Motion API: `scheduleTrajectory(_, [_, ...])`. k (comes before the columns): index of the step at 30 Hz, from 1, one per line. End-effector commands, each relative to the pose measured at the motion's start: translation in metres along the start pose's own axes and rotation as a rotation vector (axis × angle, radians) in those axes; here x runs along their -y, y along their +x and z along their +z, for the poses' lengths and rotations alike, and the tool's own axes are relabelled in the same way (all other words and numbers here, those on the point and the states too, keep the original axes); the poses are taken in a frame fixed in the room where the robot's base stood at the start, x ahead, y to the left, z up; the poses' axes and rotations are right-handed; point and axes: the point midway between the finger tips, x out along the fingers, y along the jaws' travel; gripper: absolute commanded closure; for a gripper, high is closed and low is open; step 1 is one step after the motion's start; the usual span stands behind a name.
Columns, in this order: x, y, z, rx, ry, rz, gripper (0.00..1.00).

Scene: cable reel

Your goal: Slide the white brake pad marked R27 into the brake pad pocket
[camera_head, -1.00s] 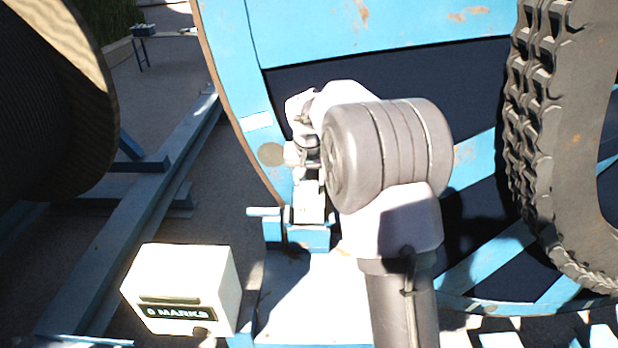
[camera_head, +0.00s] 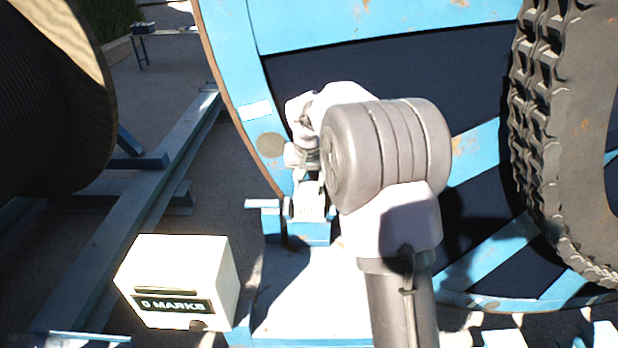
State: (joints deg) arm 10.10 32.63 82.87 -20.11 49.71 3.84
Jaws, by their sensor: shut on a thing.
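My gripper (camera_head: 311,186) is seen from behind, small and partly hidden by my own arm. It points down over a blue bracket (camera_head: 308,232) beside the big blue reel. It is shut on a white piece, the brake pad (camera_head: 313,203), which sits at the top of the bracket. The marking R27 cannot be read at this size. The bracket appears to be the brake pad pocket, but its opening is hidden. I cannot tell how far the pad is inside it or whether they touch.
The blue reel flange (camera_head: 262,145) rises close behind the gripper. A white box marked "0 MARKS" (camera_head: 185,270) stands at lower left, by a pale plate (camera_head: 310,290). A chunky black tyre (camera_head: 545,140) is at right. A wooden cable drum (camera_head: 75,60) is at left.

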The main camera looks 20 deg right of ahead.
Motion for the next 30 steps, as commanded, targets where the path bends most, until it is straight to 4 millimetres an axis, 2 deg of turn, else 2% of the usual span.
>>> scheduleTrajectory(24, [0.0, 0.034, 0.013, -0.003, -0.001, 0.0, 1.0])
scheduleTrajectory(30, [0.0, 0.037, 0.015, -0.003, -0.001, 0.0, 1.0])
